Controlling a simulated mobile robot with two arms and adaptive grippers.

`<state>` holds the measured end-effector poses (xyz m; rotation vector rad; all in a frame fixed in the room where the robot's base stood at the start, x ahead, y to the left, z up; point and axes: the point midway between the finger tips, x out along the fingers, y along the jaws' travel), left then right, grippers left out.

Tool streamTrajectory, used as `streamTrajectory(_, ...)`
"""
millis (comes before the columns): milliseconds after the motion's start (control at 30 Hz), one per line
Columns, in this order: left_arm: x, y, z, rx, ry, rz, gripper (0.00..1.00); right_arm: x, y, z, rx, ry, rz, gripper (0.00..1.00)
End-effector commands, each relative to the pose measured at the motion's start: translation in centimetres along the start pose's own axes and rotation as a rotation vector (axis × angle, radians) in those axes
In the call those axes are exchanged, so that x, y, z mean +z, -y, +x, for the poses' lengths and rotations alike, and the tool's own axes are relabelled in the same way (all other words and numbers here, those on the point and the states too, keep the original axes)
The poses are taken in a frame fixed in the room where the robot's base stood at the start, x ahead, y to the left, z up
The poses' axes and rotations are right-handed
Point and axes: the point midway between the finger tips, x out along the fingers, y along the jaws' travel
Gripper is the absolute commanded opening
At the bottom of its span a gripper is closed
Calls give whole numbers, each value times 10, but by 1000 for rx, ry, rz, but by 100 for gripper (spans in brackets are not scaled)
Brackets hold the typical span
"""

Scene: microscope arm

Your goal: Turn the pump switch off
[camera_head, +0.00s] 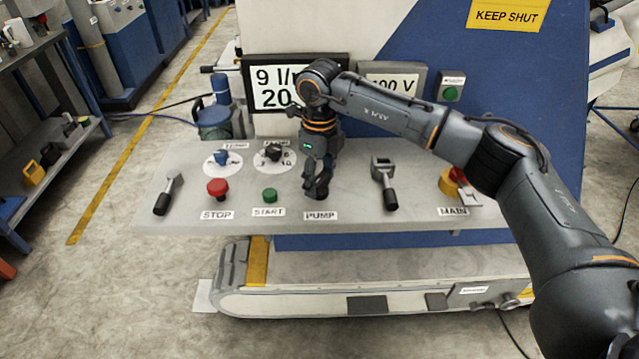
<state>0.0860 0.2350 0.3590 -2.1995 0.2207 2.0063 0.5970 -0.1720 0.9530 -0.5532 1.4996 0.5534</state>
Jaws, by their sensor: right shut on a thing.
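The grey control panel (345,215) stands in front of me. The label PUMP (320,216) is near its front edge. My right gripper (316,190) points down just behind that label, with its fingers closed around the pump switch. The switch is mostly hidden by the fingers, so I cannot tell its position. My right arm comes in from the right and reaches over the panel. My left gripper is not in view.
Left of my gripper are the red STOP button (217,188), the green START button (269,195) and two knobs. A lever (386,186) stands to the right, then the red-and-yellow MAIN switch (452,182). Another lever (167,194) is at the far left. Display screens stand behind.

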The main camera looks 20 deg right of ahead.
Motion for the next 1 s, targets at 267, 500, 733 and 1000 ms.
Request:
streamTrajectory(267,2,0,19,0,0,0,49,0,0,2,-1,1,-253,25)
streamTrajectory(500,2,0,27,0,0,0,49,0,0,1,-1,0,-433,25)
streamTrajectory(733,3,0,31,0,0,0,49,0,0,0,-1,1,-542,25)
streamTrajectory(1000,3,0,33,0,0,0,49,0,0,0,-1,1,-594,25)
